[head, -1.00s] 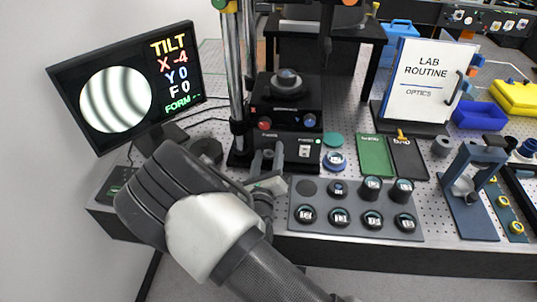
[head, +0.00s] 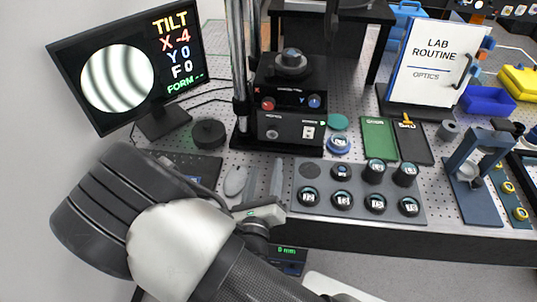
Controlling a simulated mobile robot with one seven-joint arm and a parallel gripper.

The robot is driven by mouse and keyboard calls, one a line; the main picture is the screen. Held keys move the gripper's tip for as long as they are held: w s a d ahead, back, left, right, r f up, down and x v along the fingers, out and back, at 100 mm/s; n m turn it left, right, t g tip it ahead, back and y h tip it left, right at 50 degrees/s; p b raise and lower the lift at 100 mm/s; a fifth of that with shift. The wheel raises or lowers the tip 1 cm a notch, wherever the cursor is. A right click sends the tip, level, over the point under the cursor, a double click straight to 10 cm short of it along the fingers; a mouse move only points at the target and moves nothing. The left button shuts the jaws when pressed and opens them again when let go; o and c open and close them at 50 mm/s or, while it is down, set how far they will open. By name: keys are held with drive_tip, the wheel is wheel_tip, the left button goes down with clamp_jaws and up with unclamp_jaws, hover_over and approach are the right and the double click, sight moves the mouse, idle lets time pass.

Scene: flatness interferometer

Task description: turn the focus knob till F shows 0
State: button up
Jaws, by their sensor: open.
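The monitor (head: 187,88) at the left reads TILT X -4, Y 0, F 0 and FORM with dashes, beside a round picture of dark fringes (head: 117,78). The interferometer (head: 290,80) stands at the back centre. A small grey knob (head: 272,133) on the left of its lower front panel appears to be the focus knob. A red knob (head: 268,103) and a blue knob (head: 314,101) sit above it. My gripper (head: 263,172) is open and empty, in front of the instrument, with its fingers pointing toward it and apart from the grey knob.
A grey tray (head: 322,206) with several round dark optics lies right of my gripper. A grey mouse (head: 235,180) lies just left of it. Green (head: 377,138) and black (head: 413,145) cards, a LAB ROUTINE sign (head: 430,65) and a blue stand (head: 470,185) are further right.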

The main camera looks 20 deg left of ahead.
drive_tip(key=v, duration=0.4)
idle(1.9)
